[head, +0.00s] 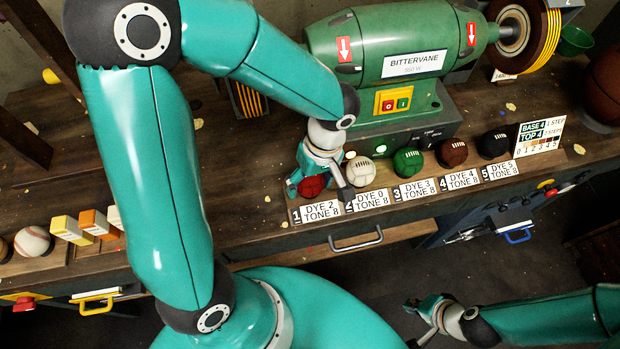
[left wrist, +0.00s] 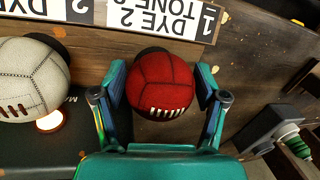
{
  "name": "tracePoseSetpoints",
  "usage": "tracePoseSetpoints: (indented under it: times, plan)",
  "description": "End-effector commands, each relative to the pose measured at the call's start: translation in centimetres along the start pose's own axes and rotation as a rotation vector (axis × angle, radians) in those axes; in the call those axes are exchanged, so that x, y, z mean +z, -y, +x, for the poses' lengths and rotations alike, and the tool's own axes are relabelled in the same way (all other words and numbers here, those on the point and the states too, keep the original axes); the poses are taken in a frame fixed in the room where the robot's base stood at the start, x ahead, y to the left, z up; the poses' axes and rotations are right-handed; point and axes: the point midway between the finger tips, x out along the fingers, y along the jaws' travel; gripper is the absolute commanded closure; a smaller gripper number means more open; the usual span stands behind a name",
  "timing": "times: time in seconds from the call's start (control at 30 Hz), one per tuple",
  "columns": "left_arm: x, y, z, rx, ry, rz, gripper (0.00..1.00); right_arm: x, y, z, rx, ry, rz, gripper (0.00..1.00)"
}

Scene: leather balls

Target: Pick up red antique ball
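The red ball (head: 312,186) with white laces sits at the left end of a row of balls, behind the label marked 1, DYE 2, TONE 8 (head: 317,212). My left gripper (head: 320,184) is down around it, partly hiding it. In the left wrist view the red ball (left wrist: 161,84) lies between the two fingers of my left gripper (left wrist: 162,88), one on each side. The fingers are spread, with narrow gaps to the ball. My right gripper (head: 413,322) is low at the right, away from the bench, empty, with its fingers apart.
A white ball (head: 360,171) is close to the right of the red one, then green (head: 408,161), brown (head: 453,152) and black (head: 493,144) balls. A green grinder (head: 390,50) stands behind. A baseball (head: 32,241) and wooden blocks (head: 72,230) are at left.

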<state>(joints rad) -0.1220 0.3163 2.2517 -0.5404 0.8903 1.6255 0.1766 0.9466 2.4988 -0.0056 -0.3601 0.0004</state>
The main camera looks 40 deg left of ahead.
Motion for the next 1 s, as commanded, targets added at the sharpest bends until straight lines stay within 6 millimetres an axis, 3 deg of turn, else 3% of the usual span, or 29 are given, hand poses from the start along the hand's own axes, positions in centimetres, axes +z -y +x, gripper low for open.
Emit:
tracePoseSetpoints:
  times: [0.03, 0.13, 0.57, 0.77, 1.0]
  plan:
    - [0.0, 0.0, 0.0, 0.0, 0.0, 0.0, 0.42, 0.0, 0.0, 0.0, 0.0, 0.0, 0.0, 1.0]
    - [0.0, 0.0, 0.0, 0.001, 0.0, 0.0, 0.59, 0.0, 0.0, 0.0, 0.0, 0.0, 0.0, 1.0]
    - [-0.1, 0.0, -0.6, 0.003, -0.002, -0.001, 0.6, 0.0, 0.0, -0.1, 0.0, 0.0, 0.0, 1.0]
    - [-0.1, 0.4, -2.5, 0.005, -0.003, -0.001, 0.6, 0.0, 0.1, -0.2, 0.0, 0.0, 0.0, 1.0]
    - [0.0, 1.2, -7.3, 0.008, -0.003, -0.001, 0.6, 0.0, 0.2, -0.5, 0.0, 0.0, 0.0, 1.0]
